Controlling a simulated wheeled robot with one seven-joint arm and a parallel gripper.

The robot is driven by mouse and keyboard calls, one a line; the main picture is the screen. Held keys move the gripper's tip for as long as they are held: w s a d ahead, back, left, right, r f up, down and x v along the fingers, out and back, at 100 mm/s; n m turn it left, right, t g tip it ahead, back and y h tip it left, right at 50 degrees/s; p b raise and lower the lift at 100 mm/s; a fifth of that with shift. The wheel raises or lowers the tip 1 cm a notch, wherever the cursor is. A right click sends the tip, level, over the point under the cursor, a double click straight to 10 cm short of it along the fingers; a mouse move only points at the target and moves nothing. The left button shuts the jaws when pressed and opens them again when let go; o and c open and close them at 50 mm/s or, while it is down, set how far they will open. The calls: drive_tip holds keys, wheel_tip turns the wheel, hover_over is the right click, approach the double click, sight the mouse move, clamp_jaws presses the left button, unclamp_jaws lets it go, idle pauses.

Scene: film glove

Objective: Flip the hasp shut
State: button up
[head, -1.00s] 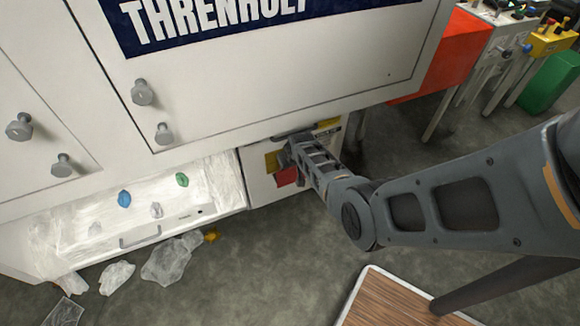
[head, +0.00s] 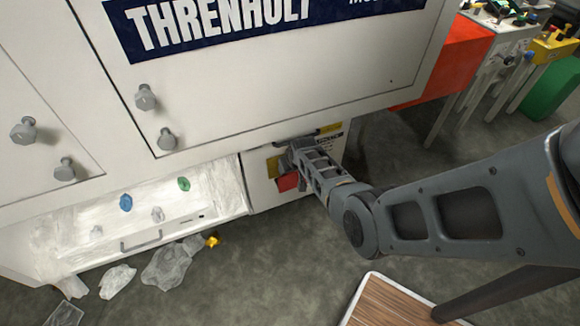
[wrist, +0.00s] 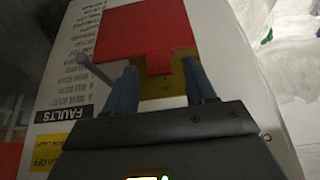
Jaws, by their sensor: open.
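A red plate with a narrow tab, which looks like the hasp (wrist: 148,32), is on the pale cabinet front in the wrist view. A yellow plate (wrist: 165,88) lies behind and below the tab. The red plate also shows in the head view (head: 288,182), beside my gripper. My gripper (wrist: 161,78) is open, with one dark finger on each side of the tab and yellow plate. I cannot tell whether either finger touches them. In the head view my wrist hides part of this area.
A grey lever (wrist: 88,68) stands left of the fingers, near printed text and a black FAULTS label (wrist: 64,113). A film-covered bay (head: 95,225) is to the left in the head view. Crumpled film (head: 170,264) lies on the floor. A wood-topped platform (head: 395,303) is at the bottom.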

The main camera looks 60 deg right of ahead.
drive_tip(key=p+v, duration=0.2)
drive_tip(key=v, duration=0.5)
drive_tip(key=shift+r+p, duration=0.25)
drive_tip(key=shift+p, duration=0.15)
drive_tip(key=shift+s, duration=0.1)
drive_tip(key=s+a+r+n+t, duration=0.2)
drive_tip(key=s+a+r+t, duration=0.1)
drive_tip(key=s+a, duration=0.55)
drive_tip(key=s+a+r+n+t, duration=0.2)
drive_tip(key=s+a+r, duration=0.2)
drive_tip(key=s+a, duration=0.5)
drive_tip(key=s+a+r+n+t+y, duration=0.1)
drive_tip(key=s+a+r, duration=0.3)
drive_tip(key=r, duration=0.5)
drive_tip(key=s+a+r+n+t+y, duration=0.1)
drive_tip(key=s+a+r, duration=0.3)
drive_tip(key=r, duration=0.6)
drive_tip(key=s+a+r+t+y, duration=0.1)
drive_tip(key=s+a+r+t, duration=0.2)
drive_tip(key=r, duration=0.6)
drive_tip(key=s+a, duration=0.2)
drive_tip(key=s, duration=0.1)
drive_tip(key=shift+s+r+n+t+p, duration=0.2)
drive_tip(key=shift+r+n+t+p, duration=0.1)
drive_tip(key=shift+r+n+p, duration=0.1)
